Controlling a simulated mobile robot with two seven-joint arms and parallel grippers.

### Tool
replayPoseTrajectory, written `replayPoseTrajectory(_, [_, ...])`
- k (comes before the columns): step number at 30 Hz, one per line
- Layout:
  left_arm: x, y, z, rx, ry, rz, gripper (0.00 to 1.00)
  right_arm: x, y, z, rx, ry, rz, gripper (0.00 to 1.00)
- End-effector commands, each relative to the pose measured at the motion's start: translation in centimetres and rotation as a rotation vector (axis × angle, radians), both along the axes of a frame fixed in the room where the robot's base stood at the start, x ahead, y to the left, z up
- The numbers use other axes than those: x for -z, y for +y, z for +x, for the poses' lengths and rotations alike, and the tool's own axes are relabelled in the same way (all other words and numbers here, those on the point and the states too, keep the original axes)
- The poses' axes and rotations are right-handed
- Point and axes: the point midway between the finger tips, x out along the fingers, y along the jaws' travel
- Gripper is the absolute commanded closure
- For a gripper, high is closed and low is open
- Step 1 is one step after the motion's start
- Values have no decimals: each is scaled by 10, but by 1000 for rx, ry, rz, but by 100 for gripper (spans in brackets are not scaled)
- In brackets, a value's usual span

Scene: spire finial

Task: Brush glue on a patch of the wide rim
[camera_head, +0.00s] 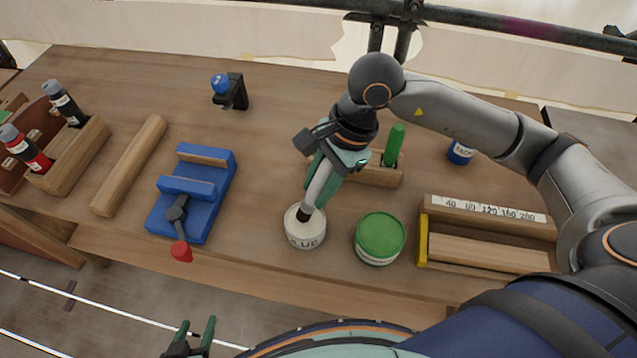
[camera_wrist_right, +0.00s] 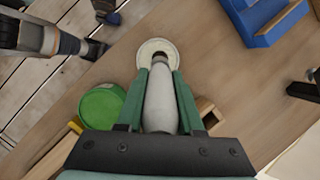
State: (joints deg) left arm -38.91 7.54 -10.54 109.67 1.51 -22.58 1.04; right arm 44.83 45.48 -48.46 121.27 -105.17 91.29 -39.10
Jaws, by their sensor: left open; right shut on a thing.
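My right gripper (camera_head: 325,165) is shut on a brush (camera_head: 317,193) with a thick pale handle. The brush tilts down, and its dark lower end is at the mouth of the white glue pot (camera_head: 305,238); the tip is hidden. In the right wrist view the brush (camera_wrist_right: 159,105) lies between the green fingers, its far end over the pale round pot (camera_wrist_right: 145,48). My left gripper (camera_head: 195,335) is open and empty at the bottom of the head view, in front of the bench. I cannot make out a wide rim in either view.
A green-lidded tin (camera_head: 380,238) stands right of the glue pot. A blue vise (camera_head: 190,195) with a red-tipped handle is left. A wooden sandpaper rack (camera_head: 485,258) is right. Bottles in a wooden box (camera_head: 80,160) stand far left. The bench (camera_head: 265,150) between vise and pot is clear.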

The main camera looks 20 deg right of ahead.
Motion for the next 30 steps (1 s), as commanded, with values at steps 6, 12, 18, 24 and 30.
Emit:
replayPoseTrajectory(6, [3, 0, 0, 0, 0, 0, 42, 3, 0, 0, 0, 0, 0, 100])
replayPoseTrajectory(12, [6, 0, 0, 0, 0, 0, 42, 5, 0, 0, 0, 0, 0, 100])
replayPoseTrajectory(18, [8, 0, 0, 0, 0, 0, 42, 7, 0, 0, 0, 0, 0, 100])
replayPoseTrajectory(24, [10, 0, 0, 0, 0, 0, 42, 9, 0, 0, 0, 0, 0, 100])
replayPoseTrajectory(30, [12, 0, 0, 0, 0, 0, 42, 10, 0, 0, 0, 0, 0, 100])
